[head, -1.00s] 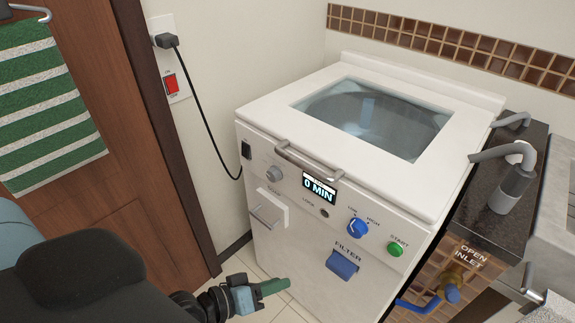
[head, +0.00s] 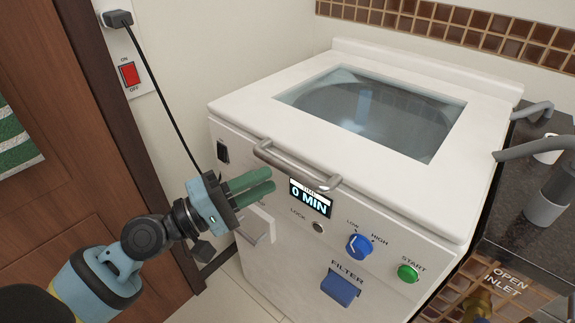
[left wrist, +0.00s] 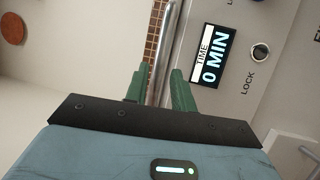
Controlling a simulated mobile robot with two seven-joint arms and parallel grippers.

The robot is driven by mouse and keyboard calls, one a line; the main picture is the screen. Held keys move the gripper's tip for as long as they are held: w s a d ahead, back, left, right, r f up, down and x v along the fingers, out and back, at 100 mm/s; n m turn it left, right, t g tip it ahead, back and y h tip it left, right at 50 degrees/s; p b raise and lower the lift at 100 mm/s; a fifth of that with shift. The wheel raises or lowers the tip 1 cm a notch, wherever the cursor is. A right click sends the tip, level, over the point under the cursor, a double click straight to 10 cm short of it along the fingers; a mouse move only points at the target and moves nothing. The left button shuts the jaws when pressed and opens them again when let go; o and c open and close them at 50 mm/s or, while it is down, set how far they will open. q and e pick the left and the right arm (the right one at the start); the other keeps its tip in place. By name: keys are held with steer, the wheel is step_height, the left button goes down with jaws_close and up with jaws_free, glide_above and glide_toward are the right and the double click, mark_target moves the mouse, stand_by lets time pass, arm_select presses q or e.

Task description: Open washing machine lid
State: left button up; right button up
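The white washing machine (head: 240,150) has its lid (head: 240,97) shut, with a glass window (head: 375,110) in it. A metal bar handle (head: 297,166) runs along the lid's front edge. My left gripper (head: 272,180) is in front of the machine, with its green fingertips close to the left part of the handle. In the left wrist view, the two fingers (left wrist: 158,80) are apart and the handle bar (left wrist: 163,45) shows in line with the gap between them. I cannot tell whether the bar is inside the gap. My right gripper is not in view.
The front panel has a 0 MIN display (head: 310,198), a blue knob (head: 359,246), a green start button (head: 408,273) and a blue filter handle (head: 340,289). A drawer (head: 257,226) sticks out below my left gripper. Taps and a dark counter (head: 500,190) stand on the right.

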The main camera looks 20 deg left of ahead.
mark_target(283, 171)
arm_select(q)
steer(key=p+x, duration=0.2)
steer(key=x, duration=0.3)
steer(key=shift+r, duration=0.15)
steer(key=shift+w+d, duration=0.35)
steer(key=shift+w, duration=0.1)
jaws_close()
